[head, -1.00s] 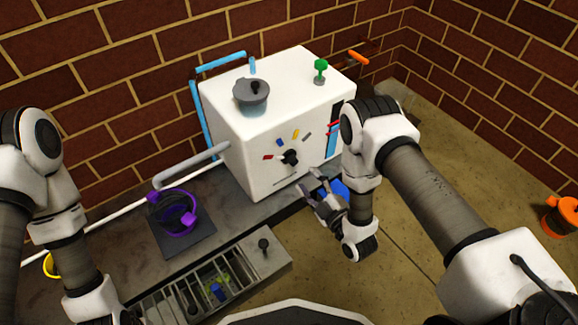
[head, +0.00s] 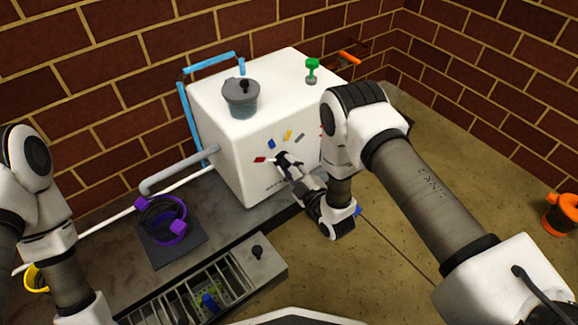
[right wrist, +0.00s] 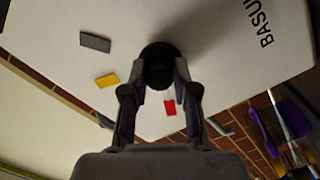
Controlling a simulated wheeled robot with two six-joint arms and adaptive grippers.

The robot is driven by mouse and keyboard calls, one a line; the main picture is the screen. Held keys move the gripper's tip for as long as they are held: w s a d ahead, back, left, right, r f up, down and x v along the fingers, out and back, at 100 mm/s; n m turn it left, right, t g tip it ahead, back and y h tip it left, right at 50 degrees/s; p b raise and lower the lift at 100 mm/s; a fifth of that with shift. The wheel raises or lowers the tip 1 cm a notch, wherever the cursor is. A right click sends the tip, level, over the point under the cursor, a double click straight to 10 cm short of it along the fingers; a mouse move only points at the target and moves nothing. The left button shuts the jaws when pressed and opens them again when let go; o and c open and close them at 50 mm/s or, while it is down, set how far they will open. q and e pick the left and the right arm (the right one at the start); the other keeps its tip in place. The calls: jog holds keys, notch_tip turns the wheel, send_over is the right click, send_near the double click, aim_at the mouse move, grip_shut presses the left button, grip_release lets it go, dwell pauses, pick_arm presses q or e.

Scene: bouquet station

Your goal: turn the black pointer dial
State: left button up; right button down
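The black pointer dial (right wrist: 158,58) is on the front face of the white box (head: 235,150), ringed by small coloured marks. In the head view my right gripper (head: 284,162) covers most of it. In the right wrist view the right gripper (right wrist: 160,78) has one finger on each side of the dial, which fills the gap between the fingertips. Whether the fingers press on it I cannot tell. A red mark (head: 260,160), a blue mark (head: 271,144) and a yellow mark (head: 288,135) show around the dial. My left gripper is out of view.
A grey lidded pot (head: 240,103) and a green-topped piece (head: 312,70) stand on the box. A purple ring-shaped object (head: 172,232) sits on a dark pad at left. A slotted tray (head: 262,268) lies in front. An orange container (head: 563,215) stands far right.

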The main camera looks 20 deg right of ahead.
dwell(0.3)
jog(key=shift+r+m+p, duration=0.2)
jog(key=shift+m+p, duration=0.5)
jog(key=shift+p, duration=0.2)
jog(key=m+p, duration=0.3)
jog(key=shift+r, duration=0.1)
jog(key=m+p, duration=0.2)
jog(key=m, duration=0.1)
jog(key=shift+w+m+g+p, duration=0.1)
jog(key=shift+m+g+p, duration=0.2)
jog(key=shift+m, duration=0.1)
jog(key=m+p, duration=0.2)
jog(key=m, duration=0.1)
jog(key=m+p, duration=0.1)
jog(key=m, duration=0.1)
jog(key=shift+m+g+y, duration=0.3)
jog(key=shift+m, duration=0.1)
jog(key=m+p, duration=0.1)
jog(key=m, duration=0.2)
jog(key=m+y, duration=0.1)
jog(key=m, duration=0.4)
jog(key=shift+m, duration=0.4)
